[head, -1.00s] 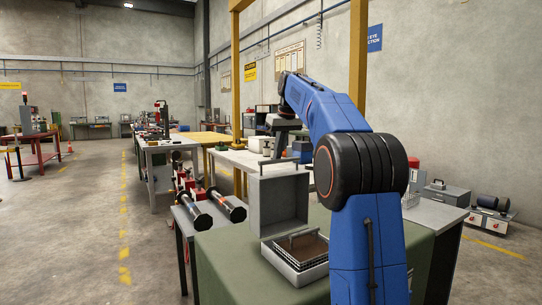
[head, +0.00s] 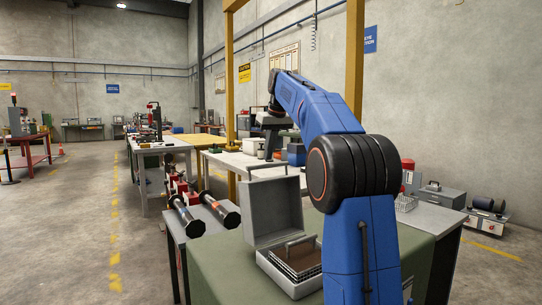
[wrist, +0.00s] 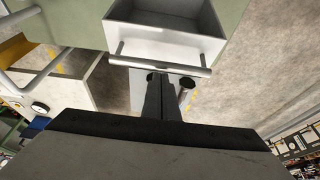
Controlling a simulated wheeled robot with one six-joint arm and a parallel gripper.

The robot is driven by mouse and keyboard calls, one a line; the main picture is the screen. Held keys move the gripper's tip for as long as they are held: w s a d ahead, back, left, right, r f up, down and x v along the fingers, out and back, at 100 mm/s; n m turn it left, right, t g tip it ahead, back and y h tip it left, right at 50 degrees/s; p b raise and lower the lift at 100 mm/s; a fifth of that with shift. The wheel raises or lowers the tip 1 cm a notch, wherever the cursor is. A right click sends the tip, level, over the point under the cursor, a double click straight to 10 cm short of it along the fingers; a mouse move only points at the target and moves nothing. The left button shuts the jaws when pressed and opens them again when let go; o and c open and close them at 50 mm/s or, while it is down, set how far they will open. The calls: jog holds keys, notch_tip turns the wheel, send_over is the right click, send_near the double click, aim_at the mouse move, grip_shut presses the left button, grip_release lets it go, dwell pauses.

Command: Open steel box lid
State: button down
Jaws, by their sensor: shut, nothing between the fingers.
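The grey steel box (head: 294,288) sits on the green-covered bench, with its lid (head: 273,209) raised roughly upright at the back left. A bar handle (head: 268,167) runs along the lid's top edge. A wire basket with a handle and brown contents (head: 297,260) shows inside the box. My gripper (head: 269,152) is just above and behind the lid handle. In the wrist view, my shut black fingers (wrist: 161,82) end close to a metal bar handle (wrist: 160,66) on a light grey box-shaped part; contact cannot be told. My arm hides the box's right side.
A white table (head: 235,162) with small items stands behind.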

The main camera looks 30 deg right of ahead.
jog(key=s+r, duration=0.5)
jog(key=r, duration=0.3)
jog(key=shift+s+r, duration=0.15)
jog(key=shift+s, duration=0.2)
